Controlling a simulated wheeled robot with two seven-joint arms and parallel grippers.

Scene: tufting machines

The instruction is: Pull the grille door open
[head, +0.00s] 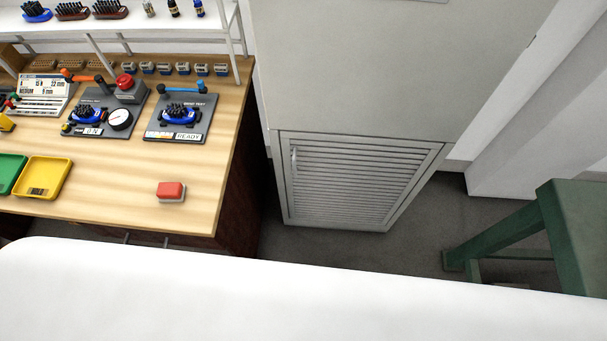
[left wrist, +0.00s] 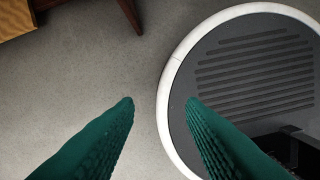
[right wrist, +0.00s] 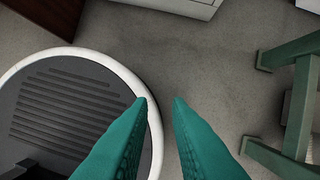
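The grille door (head: 352,183) is a pale grey slatted panel low on the front of a tall grey cabinet (head: 355,70) in the head view. It looks shut, flush in its frame. A small upright handle (head: 294,158) sits near its upper left edge. My left gripper (left wrist: 160,103) shows in the left wrist view, its two green fingers apart with only floor and my base below. My right gripper (right wrist: 160,101) shows in the right wrist view, fingers apart and empty. Neither gripper shows in the head view, and neither touches the door.
A wooden workbench (head: 130,195) with test devices, trays and a red-topped block (head: 171,191) stands left of the cabinet. A green stand (head: 570,220) is at the right, also in the right wrist view (right wrist: 290,100). Grey floor before the door is partly clear.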

